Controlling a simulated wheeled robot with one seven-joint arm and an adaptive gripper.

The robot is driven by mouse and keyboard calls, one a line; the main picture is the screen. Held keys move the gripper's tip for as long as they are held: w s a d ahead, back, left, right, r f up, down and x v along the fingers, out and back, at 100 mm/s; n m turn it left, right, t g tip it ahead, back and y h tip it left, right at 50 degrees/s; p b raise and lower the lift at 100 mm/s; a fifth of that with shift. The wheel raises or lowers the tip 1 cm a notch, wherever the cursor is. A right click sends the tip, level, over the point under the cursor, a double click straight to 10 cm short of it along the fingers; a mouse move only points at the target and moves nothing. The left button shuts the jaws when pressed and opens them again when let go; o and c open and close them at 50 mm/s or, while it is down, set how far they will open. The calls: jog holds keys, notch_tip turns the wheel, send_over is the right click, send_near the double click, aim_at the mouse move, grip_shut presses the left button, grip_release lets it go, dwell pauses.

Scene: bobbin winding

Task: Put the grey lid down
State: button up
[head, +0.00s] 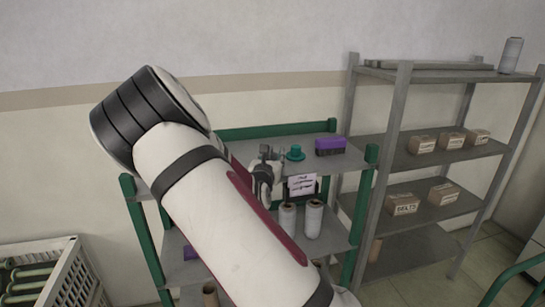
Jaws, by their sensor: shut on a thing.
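My gripper (264,172) is small in the head view, just past my white arm, over the green-framed shelf unit (142,230). It is shut on a small grey thing, which looks like the grey lid (266,151), though its outline blends with the fingers. I cannot tell whether the lid touches the shelf. My arm hides the left part of the upper shelf.
A teal spool-like piece (295,153) and a purple brush-like block (330,146) are right of my gripper. A written card (301,186) and white bobbins (313,219) are nearby. A grey rack (398,130) with boxes stands right; a white crate (62,278) is lower left.

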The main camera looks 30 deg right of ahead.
jog(key=shift+f, duration=0.15)
jog(key=o, duration=0.8)
jog(key=shift+o, duration=0.2)
jog(key=shift+a, duration=0.1)
jog(key=v, duration=1.1)
jog(key=s+d+r+m+g+y, duration=0.1)
jog(key=s+d+r+m+g, duration=0.15)
jog(key=s+m+g, duration=0.6)
jog(key=s+d+r+m+g, duration=0.2)
jog(key=s+d+m+g, duration=0.1)
jog(key=s+m, duration=0.9)
jog(key=s+a+r+m+t+y, duration=0.1)
jog(key=s+a+r+m+y, duration=0.1)
jog(key=a, duration=0.4)
jog(key=s+a+r+m+t+y, duration=0.1)
jog(key=s+a+r+m+y, duration=0.1)
jog(key=s+a+y, duration=0.3)
jog(key=s+a+r+m+t+y, duration=0.2)
jog(key=s+a+m+y, duration=0.1)
jog(key=a, duration=0.5)
jog(key=shift+s+a+r+y, duration=0.4)
jog(key=shift+s, duration=0.2)
